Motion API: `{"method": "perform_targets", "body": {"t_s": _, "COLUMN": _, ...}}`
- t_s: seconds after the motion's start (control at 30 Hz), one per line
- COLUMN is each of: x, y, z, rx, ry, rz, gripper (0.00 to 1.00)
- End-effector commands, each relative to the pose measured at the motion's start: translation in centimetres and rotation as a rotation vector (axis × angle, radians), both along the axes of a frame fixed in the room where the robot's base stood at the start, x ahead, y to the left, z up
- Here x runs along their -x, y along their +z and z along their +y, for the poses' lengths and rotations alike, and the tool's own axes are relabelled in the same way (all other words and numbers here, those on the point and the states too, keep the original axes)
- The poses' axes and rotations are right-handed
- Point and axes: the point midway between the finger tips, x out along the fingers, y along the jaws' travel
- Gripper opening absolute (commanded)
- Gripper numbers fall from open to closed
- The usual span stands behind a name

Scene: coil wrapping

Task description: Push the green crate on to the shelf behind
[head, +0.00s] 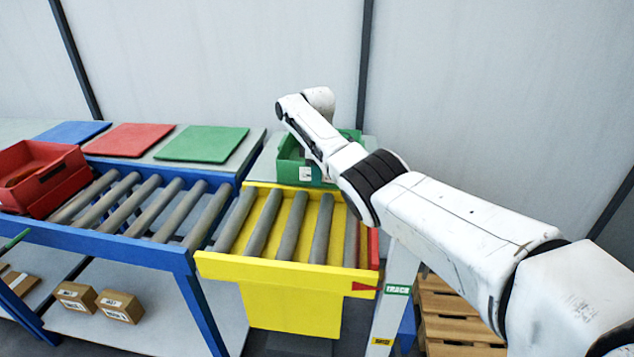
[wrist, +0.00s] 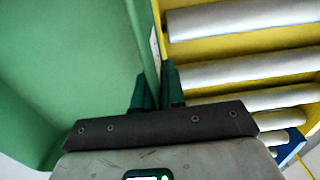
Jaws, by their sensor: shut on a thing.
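The green crate (head: 290,163) stands at the far end of the yellow roller cart (head: 290,272), against or on the grey shelf behind (head: 257,170). My arm covers its right part in the head view, so how far it rests on the shelf is hard to tell. In the wrist view the crate (wrist: 75,60) fills the left side. My gripper (wrist: 155,82) has its dark green fingers on either side of the crate's near wall, shut on it. The cart's rollers (wrist: 235,70) lie just beside that wall. The gripper is hidden behind my arm in the head view.
Blue (head: 72,132), red (head: 130,139) and green mats (head: 203,143) lie on the shelf. A red crate (head: 42,180) sits left on the blue roller conveyor (head: 120,245). The yellow cart's rollers are clear. Wooden pallets (head: 452,318) are stacked at the lower right.

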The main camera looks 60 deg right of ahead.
Motion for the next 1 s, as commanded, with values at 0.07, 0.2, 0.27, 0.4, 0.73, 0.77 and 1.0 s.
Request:
{"method": "perform_targets", "body": {"t_s": 0.07, "x": -0.1, "y": -0.2, "z": -0.2, "rx": 0.003, "ry": 0.000, "rz": -0.001, "gripper": 0.00}}
{"method": "perform_targets", "body": {"t_s": 0.2, "x": -0.3, "y": -0.1, "z": -0.4, "rx": 0.004, "ry": 0.000, "rz": -0.002, "gripper": 0.00}}
{"method": "perform_targets", "body": {"t_s": 0.27, "x": -0.3, "y": -0.2, "z": -0.5, "rx": 0.003, "ry": 0.000, "rz": -0.001, "gripper": 0.00}}
{"method": "perform_targets", "body": {"t_s": 0.4, "x": -0.4, "y": -0.1, "z": -0.8, "rx": 0.004, "ry": 0.000, "rz": -0.002, "gripper": 0.00}}
{"method": "perform_targets", "body": {"t_s": 0.73, "x": -0.6, "y": -0.1, "z": -1.2, "rx": 0.002, "ry": -0.001, "rz": -0.003, "gripper": 0.00}}
{"method": "perform_targets", "body": {"t_s": 0.77, "x": -0.6, "y": 0.0, "z": -1.2, "rx": 0.002, "ry": -0.001, "rz": -0.003, "gripper": 0.00}}
{"method": "perform_targets", "body": {"t_s": 1.0, "x": -0.6, "y": 0.2, "z": -1.4, "rx": 0.002, "ry": -0.002, "rz": -0.004, "gripper": 0.00}}
